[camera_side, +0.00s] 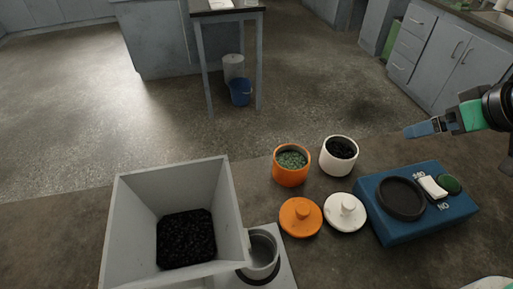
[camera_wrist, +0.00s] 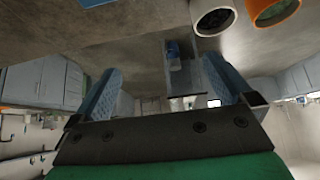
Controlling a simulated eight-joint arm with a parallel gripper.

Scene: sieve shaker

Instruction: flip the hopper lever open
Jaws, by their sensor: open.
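The hopper (camera_side: 125,212) is a large light grey open box at the lower left of the side view, with black granules (camera_side: 186,238) at its bottom. I cannot make out its lever in either view. A grey metal cup (camera_side: 263,252) stands on a light plate right beside the hopper. My gripper (camera_side: 408,131) is at the upper right of the side view, above the bench and far from the hopper. In the wrist view my gripper (camera_wrist: 162,68) has its two blue fingers spread wide, with nothing held between them.
An orange pot (camera_side: 291,172) with green granules and a white pot (camera_side: 338,164) with black granules stand mid-bench. An orange lid (camera_side: 300,217) and a white lid (camera_side: 345,212) lie before them. A blue switch box (camera_side: 402,232) stands at right.

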